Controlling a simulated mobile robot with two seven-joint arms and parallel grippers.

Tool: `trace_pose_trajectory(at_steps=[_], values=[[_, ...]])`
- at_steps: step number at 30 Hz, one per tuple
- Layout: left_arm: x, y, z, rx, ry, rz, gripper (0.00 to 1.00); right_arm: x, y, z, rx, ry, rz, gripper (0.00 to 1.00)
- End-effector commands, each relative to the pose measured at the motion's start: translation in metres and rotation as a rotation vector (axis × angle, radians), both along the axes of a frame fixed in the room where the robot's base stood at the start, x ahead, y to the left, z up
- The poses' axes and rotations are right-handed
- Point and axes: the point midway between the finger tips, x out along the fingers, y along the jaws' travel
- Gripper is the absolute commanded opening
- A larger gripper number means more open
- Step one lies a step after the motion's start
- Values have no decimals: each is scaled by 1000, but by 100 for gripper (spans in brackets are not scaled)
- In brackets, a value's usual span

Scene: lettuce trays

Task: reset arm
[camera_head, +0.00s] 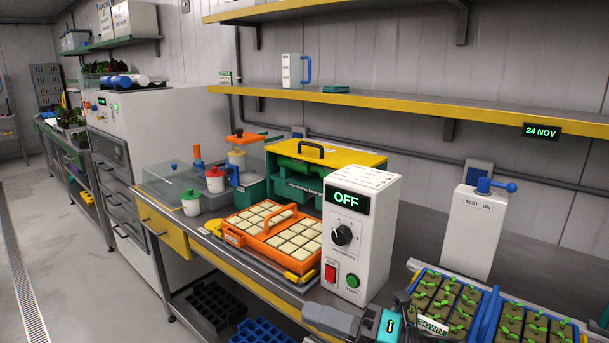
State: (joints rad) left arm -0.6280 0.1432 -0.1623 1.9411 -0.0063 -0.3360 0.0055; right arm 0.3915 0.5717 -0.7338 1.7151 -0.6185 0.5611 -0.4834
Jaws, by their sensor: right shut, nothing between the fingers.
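My right gripper (325,317) shows at the bottom edge, in front of the white control box. It is grey, with a dark part and a teal part to its right. It is shut and looks empty. The bottom of the picture cuts off part of my right arm. My left gripper is not in view.
The white box (380,215) reading OFF stands close behind my right gripper. A seedling tray (413,277) marked SOWN is to the right. An orange tray (262,238) of pale blocks lies left of the box. A white MIST ON unit (470,240) stands behind.

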Motion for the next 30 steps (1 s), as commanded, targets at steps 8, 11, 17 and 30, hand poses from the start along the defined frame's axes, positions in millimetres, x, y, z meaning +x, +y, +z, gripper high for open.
trace_pose_trajectory(at_steps=[8,11,17,30], values=[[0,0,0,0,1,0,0,-1,-43,-70,461,705,-371,0],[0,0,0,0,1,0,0,-14,-69,-113,612,962,-519,0],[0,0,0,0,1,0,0,-73,-120,-203,886,1429,-817,0],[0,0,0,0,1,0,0,-133,-148,-255,1049,1695,-1019,0]])
